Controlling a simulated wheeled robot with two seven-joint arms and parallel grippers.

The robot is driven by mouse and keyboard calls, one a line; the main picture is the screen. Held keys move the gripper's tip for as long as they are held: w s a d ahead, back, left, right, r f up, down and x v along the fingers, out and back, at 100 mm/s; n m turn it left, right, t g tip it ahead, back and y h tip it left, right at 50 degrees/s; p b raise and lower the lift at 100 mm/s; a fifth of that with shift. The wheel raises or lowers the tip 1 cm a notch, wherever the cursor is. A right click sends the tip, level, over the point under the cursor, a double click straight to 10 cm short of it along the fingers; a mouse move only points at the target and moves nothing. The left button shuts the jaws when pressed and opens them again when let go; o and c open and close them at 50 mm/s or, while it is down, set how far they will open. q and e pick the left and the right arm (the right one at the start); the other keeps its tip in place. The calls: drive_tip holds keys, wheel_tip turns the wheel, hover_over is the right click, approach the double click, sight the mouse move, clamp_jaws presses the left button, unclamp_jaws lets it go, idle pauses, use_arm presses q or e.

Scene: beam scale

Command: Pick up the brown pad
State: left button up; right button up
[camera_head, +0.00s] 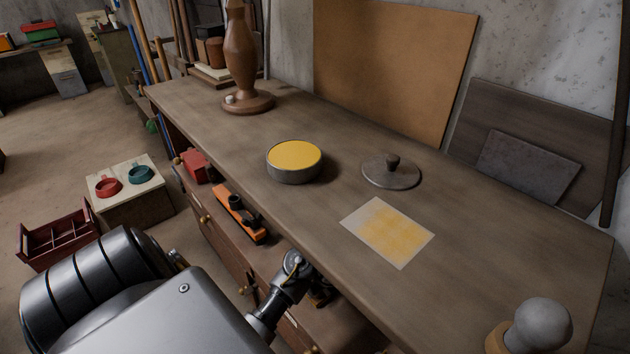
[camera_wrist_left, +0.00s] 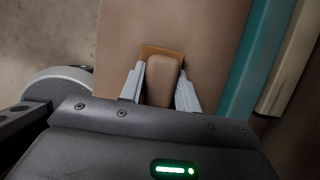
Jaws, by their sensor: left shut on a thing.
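In the left wrist view, the brown pad (camera_wrist_left: 162,80) is a tan, rounded block with an orange-brown flat piece showing behind its far end. My left gripper (camera_wrist_left: 160,85) has one pale finger on each side of it and is shut on it. The pad's near end is hidden by the gripper body. In the head view my left arm reaches down beside the bench front, and neither its fingers nor the pad can be made out there. My right gripper is not in view.
On the workbench (camera_head: 520,230) are a round tin with yellow content (camera_head: 294,156), a dark knobbed lid (camera_head: 391,170), a yellow-stained sheet (camera_head: 389,232), a brown turned post (camera_head: 241,60) and a grey knob (camera_head: 541,324). An orange tool (camera_head: 238,214) lies below the bench edge.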

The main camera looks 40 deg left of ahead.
use_arm(q)
drive_tip(key=shift+r, duration=0.1)
drive_tip(key=shift+r+p, duration=0.3)
drive_tip(key=shift+r, duration=0.25)
wheel_tip(320, 180, up, 2)
drive_tip(key=shift+r+p, duration=0.15)
drive_tip(key=shift+p, duration=0.4)
drive_tip(key=s, duration=0.3)
drive_tip(key=shift+a, duration=0.1)
drive_tip(key=s+a, duration=0.1)
drive_tip(key=s, duration=1.4)
drive_tip(key=shift+a+p, duration=0.15)
drive_tip(key=shift+p, duration=0.2)
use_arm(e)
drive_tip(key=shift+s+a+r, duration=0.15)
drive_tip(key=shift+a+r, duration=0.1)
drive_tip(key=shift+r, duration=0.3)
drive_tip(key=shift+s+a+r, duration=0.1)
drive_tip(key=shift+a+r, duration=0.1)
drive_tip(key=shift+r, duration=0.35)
